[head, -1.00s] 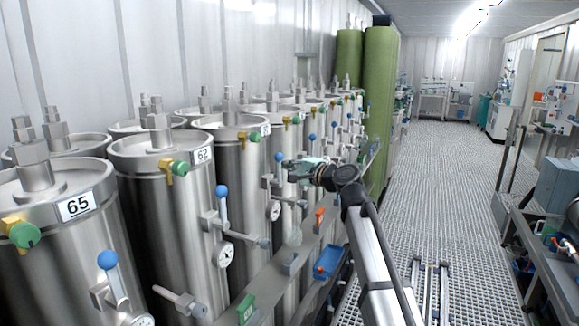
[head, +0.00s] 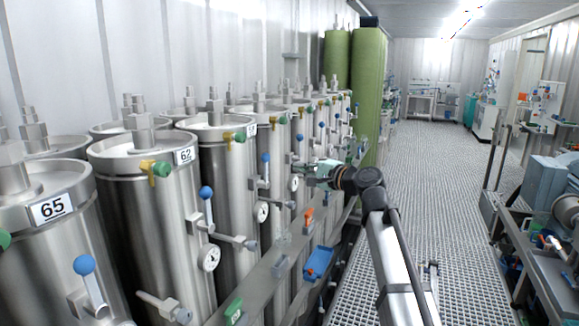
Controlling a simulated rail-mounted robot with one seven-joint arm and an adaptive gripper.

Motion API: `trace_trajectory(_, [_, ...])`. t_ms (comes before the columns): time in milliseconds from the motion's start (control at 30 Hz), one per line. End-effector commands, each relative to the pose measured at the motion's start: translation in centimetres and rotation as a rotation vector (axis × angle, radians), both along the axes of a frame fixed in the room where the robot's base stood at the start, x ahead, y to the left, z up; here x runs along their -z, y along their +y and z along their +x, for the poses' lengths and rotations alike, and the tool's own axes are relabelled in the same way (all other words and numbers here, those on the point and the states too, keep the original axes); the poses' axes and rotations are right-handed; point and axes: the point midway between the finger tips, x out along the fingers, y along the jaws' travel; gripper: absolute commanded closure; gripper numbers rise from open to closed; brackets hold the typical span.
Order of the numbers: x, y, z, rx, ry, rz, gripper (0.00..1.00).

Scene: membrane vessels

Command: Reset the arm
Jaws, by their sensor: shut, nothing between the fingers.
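My arm rises from the bottom right of the head view and bends left at its wrist. My gripper (head: 308,172) is at its end, in front of the row of steel vessels, at about the height of their valves. It is shut and holds nothing. Its fingertips are small and hard to make out against the vessels. I cannot tell how far it is from the nearest vessel.
Steel vessels labelled 65 (head: 52,208) and 62 (head: 185,155) stand at left, with blue-knobbed valves (head: 206,193) and gauges (head: 209,257) jutting out. A blue tray (head: 318,262) sits on the rail below. The grated aisle (head: 430,165) is clear; benches line the right.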

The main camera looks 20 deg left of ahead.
Motion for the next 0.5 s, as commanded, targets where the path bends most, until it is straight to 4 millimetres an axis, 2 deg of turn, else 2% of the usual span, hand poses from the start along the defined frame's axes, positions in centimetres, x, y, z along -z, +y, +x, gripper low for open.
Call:
trace_trajectory(133, [0.1, -1.1, -0.5, -0.001, 0.001, 0.000, 1.00])
trace_trajectory(367, [0.3, -1.4, -0.7, -0.009, -0.049, -0.035, 1.00])
trace_trajectory(467, [2.5, -1.9, -1.4, -0.014, -0.145, -0.157, 1.00])
trace_trajectory(500, [4.3, -2.3, -1.8, -0.016, -0.179, -0.221, 1.00])
